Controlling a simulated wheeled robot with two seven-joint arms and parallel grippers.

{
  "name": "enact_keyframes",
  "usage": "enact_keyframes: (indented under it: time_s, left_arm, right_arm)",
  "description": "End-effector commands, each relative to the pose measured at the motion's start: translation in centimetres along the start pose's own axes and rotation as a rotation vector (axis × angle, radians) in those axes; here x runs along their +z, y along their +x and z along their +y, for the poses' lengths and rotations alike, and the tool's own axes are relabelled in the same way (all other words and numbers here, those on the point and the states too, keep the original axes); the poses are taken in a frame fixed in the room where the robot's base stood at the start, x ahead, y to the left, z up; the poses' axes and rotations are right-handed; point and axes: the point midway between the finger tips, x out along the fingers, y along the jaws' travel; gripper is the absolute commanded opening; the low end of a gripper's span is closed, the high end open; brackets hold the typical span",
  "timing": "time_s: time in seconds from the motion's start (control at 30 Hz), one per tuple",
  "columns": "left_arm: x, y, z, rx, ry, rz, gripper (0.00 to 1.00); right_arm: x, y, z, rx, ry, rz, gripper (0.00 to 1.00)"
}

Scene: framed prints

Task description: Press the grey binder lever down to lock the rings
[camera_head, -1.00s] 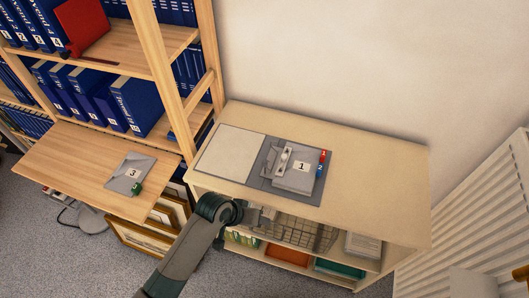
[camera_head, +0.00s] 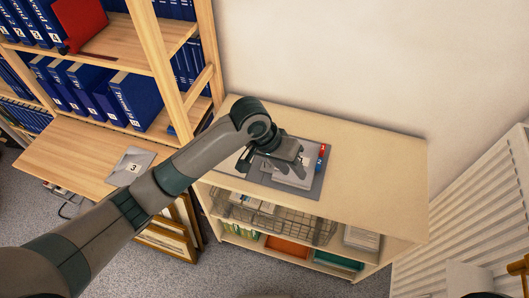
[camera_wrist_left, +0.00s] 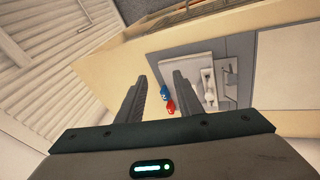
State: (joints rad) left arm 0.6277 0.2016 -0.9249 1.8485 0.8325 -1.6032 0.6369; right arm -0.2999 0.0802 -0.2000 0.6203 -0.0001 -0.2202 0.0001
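The open grey binder (camera_head: 290,182) lies on the cabinet top, with a red tab (camera_head: 322,152) and a blue tab at its right edge. My left gripper (camera_head: 288,166) is over it and hides most of its ring mechanism in the head view. In the left wrist view, the ring mechanism (camera_wrist_left: 209,86) shows to the right of the fingers, with a small lever-like part (camera_wrist_left: 228,75) beside it. The left gripper (camera_wrist_left: 160,76) is open with nothing between its fingers. Contact with the binder cannot be told. My right gripper is not in view.
The cabinet top (camera_head: 375,160) is clear to the right of the binder. A wire basket (camera_head: 300,225) sits on the shelf below. A wooden shelf with blue binders stands at left, with another grey folder marked 3 (camera_head: 133,166) on its ledge. A radiator (camera_head: 475,205) is at right.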

Motion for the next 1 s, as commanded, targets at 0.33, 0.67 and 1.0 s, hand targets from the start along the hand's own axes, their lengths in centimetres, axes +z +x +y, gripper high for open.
enact_keyframes:
  time_s: [0.33, 0.67, 1.0]
  left_arm:
    - [-4.2, -5.4, -2.0, -0.164, -0.034, -0.132, 0.33]
    - [-7.0, -11.5, -5.3, -0.345, -0.151, -0.204, 0.33]
    - [-7.5, -13.1, -6.1, -0.387, -0.189, -0.217, 0.33]
  right_arm:
    - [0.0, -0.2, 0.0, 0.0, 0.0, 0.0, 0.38]
    - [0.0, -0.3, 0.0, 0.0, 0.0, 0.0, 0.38]
    - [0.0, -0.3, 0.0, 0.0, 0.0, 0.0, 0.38]
